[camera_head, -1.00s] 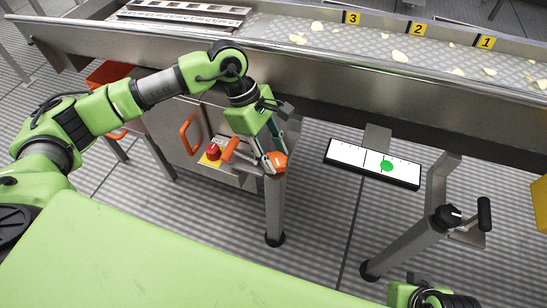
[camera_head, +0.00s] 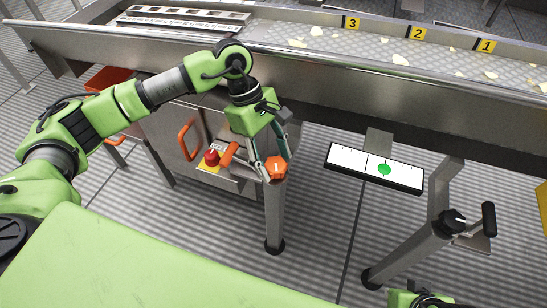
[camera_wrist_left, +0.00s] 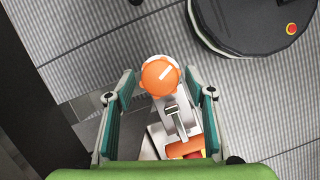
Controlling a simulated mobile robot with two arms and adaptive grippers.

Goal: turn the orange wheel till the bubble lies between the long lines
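The orange wheel (camera_head: 276,169) sits on top of a machine leg below the conveyor. In the left wrist view the wheel (camera_wrist_left: 160,76) shows a white mark on its face. My left gripper (camera_head: 271,160) is at the wheel, pointing down. In the left wrist view its two fingers (camera_wrist_left: 160,84) stand apart on either side of the wheel, with a gap on each side. The level (camera_head: 345,156) is a white strip in a black frame. Its green bubble (camera_head: 384,169) lies right of the strip's middle and overlaps a long line.
A red knob (camera_head: 211,157) and an orange handle (camera_head: 188,138) are on the cabinet to the left. A black crank handle (camera_head: 489,219) and a black knob (camera_head: 452,221) are at the right leg. The steel conveyor (camera_head: 360,90) runs above.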

